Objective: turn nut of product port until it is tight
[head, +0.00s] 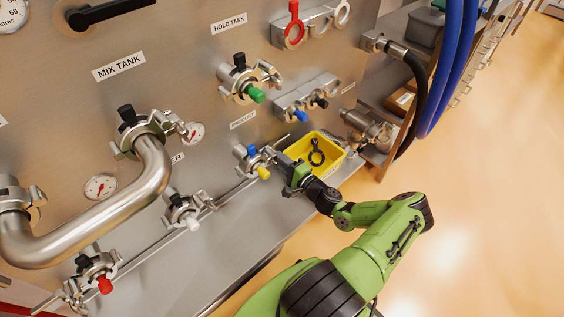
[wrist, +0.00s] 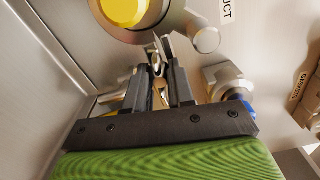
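The product port (head: 252,160) is on the steel panel in the head view, with a blue knob, a yellow cap and a clamp around it. In the wrist view its yellow cap (wrist: 124,10) and part of the metal clamp show at the top. A brass-coloured nut (wrist: 159,95) lies between the dark fingers of my gripper (wrist: 158,70), below the clamp. My gripper (head: 277,158) reaches in from the right of the port in the head view. The fingers stand a little apart around the nut; whether both press on it is unclear.
A yellow bin (head: 328,143) with a dark ring-shaped item stands on the ledge close behind my gripper. The mix tank pipe (head: 110,215) and other capped ports are to the left. Open floor lies at right.

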